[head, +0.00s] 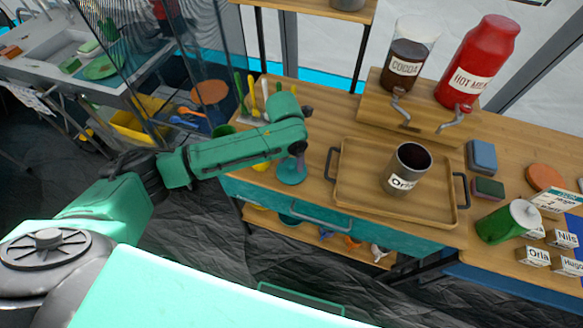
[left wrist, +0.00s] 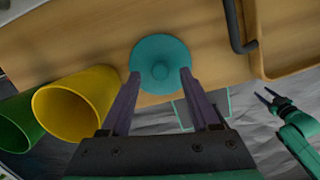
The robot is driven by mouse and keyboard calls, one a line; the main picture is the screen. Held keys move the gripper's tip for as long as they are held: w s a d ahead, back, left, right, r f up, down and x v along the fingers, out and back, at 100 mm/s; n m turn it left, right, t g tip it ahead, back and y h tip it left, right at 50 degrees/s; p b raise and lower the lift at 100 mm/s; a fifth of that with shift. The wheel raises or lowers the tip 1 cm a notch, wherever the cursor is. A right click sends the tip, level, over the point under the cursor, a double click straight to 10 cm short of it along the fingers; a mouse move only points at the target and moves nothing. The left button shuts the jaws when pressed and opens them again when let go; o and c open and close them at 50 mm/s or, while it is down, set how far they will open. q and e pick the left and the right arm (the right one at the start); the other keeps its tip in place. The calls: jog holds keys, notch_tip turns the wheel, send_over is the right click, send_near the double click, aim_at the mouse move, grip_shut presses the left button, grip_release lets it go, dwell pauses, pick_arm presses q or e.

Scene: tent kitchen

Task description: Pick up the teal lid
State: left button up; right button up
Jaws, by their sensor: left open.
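The teal lid (head: 291,172) is a round disc with a small knob, lying on the wooden counter near its front edge, left of the tray. My left gripper (head: 298,152) is open just above it and hides part of it in the head view. In the left wrist view the lid (left wrist: 160,50) lies at the fingertips, its knob between and slightly beyond them. Nothing is held, and I cannot tell whether the fingers touch the lid. My right gripper (left wrist: 268,97) shows small at the right of the left wrist view; its jaw opening is unclear.
A wooden tray (head: 345,190) with dark handles holds an Orla mug (head: 405,168). Yellow (left wrist: 75,108) and green (left wrist: 20,120) cups stand left of the lid. Cocoa (head: 408,58) and red (head: 478,62) dispensers stand behind the tray. A green canister (head: 500,224) lies to the right.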

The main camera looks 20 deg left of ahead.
pick_arm(q)
jog(key=shift+w+f, duration=0.15)
jog(key=shift+f, duration=0.6)
grip_shut()
